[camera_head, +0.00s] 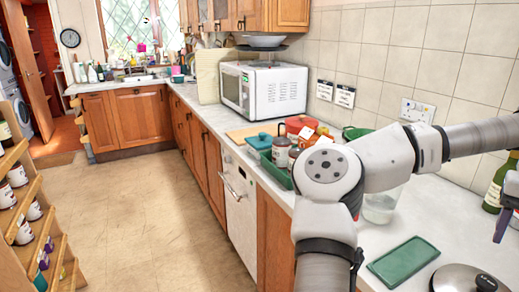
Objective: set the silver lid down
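A round silver lid (462,279) with a dark knob is at the bottom right, cut off by the lower edge of the picture. It appears to be at or just above the white worktop; what is under it is hidden. My arm crosses the right half of the view and runs out past the right edge. My gripper cannot be made out, so its hold and its place relative to the lid do not show. A narrow dark bluish piece (502,222) shows at the right edge; I cannot tell what it belongs to.
A green rectangular tray or mat (404,261) lies left of the lid on the worktop (440,215). A clear jar (381,206) stands behind my arm. A green bottle (496,185) stands at the right edge. A microwave (265,90) and several containers stand farther back.

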